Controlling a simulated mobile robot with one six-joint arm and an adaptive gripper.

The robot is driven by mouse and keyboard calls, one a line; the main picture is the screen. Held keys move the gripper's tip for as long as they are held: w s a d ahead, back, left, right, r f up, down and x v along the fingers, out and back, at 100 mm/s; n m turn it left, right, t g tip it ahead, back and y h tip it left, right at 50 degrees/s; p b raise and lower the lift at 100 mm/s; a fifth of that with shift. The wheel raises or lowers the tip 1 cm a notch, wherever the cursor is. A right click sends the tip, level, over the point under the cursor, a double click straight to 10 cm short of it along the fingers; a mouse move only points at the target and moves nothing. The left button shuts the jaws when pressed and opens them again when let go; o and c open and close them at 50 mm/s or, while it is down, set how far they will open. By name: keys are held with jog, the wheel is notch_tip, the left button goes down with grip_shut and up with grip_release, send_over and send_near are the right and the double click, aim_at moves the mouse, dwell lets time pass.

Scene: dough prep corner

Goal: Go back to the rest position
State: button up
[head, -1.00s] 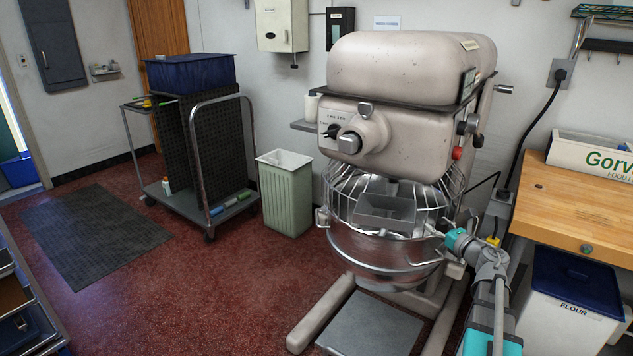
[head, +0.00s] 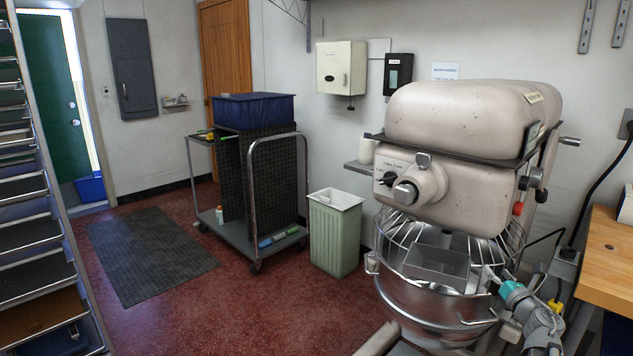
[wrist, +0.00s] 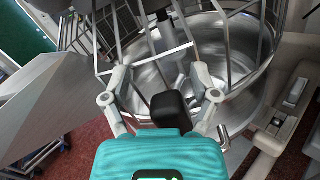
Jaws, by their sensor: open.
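My gripper (head: 490,280) is at the right front of the large mixer (head: 460,115), beside its steel bowl (head: 425,310) and wire guard (head: 402,238). In the wrist view my gripper (wrist: 160,78) has its two fingers spread apart. I see nothing held between them. The guard wires and the shiny bowl (wrist: 235,55) show behind the fingers. A grey metal chute (head: 437,263) sits at the guard's front, left of my gripper. I cannot tell whether a fingertip touches a wire.
A wooden worktop (head: 612,262) lies close on the right. A green bin (head: 335,240) and a cart (head: 240,255) with a blue tub (head: 253,111) stand left of the mixer. A tray rack (head: 35,215) is at the far left. Red floor around the dark mat (head: 150,255) is open.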

jog(key=m+h, duration=0.1)
jog(key=m, duration=0.1)
jog(key=r+m+h+p, duration=0.1)
jog(key=r+m+h, duration=0.1)
jog(key=m, duration=0.1)
jog(key=shift+d+m+h, duration=0.3)
jog(key=shift+d+h, duration=0.05)
jog(key=shift+h, duration=0.05)
jog(key=m, duration=0.1)
jog(key=m+h, duration=0.1)
jog(key=r+m+h+p, duration=0.1)
jog(key=shift+s+d+m, duration=0.2)
jog(key=shift+d+m, duration=0.15)
jog(key=shift+m, duration=0.05)
jog(key=s+a+f+m+g+h, duration=0.1)
jog(key=s+a+f+m+g, duration=0.3)
jog(key=a+f+m+g, duration=0.55)
jog(key=s+a+f+m+g, duration=0.45)
jog(key=f+m, duration=0.25)
jog(key=m, duration=0.6)
jog(key=s+a+f+m+g+y+b, duration=0.1)
jog(key=s+a+f+g+y+b, duration=0.2)
jog(key=a, duration=0.7)
jog(key=s+a+f+g+y+b, duration=0.15)
jog(key=s+a+f, duration=0.3)
jog(key=a, duration=0.45)
notch_tip(320, 180, up, 17)
jog(key=p, duration=1.7)
jog(key=shift+w+y+p, duration=0.4)
jog(key=shift+w+y, duration=0.05)
